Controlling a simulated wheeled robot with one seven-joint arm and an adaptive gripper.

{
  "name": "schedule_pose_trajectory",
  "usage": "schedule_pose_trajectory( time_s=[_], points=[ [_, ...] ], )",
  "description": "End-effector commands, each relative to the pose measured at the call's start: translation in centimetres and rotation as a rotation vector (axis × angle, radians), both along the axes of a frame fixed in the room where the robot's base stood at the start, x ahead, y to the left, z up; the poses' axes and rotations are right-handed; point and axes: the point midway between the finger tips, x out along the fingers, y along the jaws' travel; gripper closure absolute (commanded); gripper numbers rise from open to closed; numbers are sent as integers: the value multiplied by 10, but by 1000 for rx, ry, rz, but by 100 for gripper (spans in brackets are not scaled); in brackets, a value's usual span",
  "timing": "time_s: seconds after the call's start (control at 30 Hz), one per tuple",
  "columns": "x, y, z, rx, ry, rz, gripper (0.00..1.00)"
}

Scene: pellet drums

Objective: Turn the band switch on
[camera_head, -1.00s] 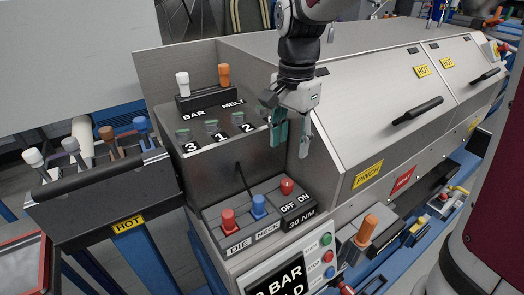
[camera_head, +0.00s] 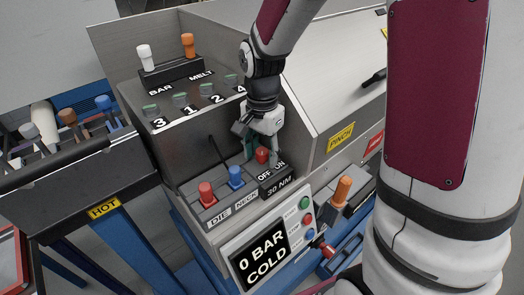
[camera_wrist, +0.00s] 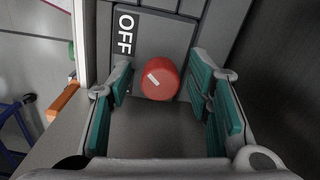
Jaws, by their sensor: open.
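A red knob (camera_head: 262,155) stands on the sloped panel by the OFF and ON labels, above a 30 NM plate; I take it for the band switch. In the wrist view the red knob (camera_wrist: 161,81) has a white mark on the left part of its face, towards the OFF label (camera_wrist: 126,34). The ON label is out of the wrist view. My gripper (camera_head: 263,156) points down over the knob. It is open, with teal-padded fingers (camera_wrist: 164,92) on either side and a visible gap to the knob on both sides.
A red DIE knob (camera_head: 206,194) and a blue NECK knob (camera_head: 236,177) stand just left. A display (camera_head: 264,257) reads 0 BAR COLD. Green-topped numbered buttons (camera_head: 181,99) and BAR and MELT levers (camera_head: 188,45) are above. A sloped metal cover (camera_head: 325,90) rises at right.

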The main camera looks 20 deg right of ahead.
Motion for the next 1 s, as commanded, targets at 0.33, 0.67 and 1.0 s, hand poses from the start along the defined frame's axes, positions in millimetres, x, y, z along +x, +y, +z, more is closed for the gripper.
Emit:
schedule_pose_trajectory(
  time_s=[0.33, 0.67, 1.0],
  points=[
    [0, 0, 0, 0, 0, 1, 97],
    [0, 0, 0, -1, 1, 22, 100],
    [0, 0, 1, -1, 1, 210, 100]
  ],
)
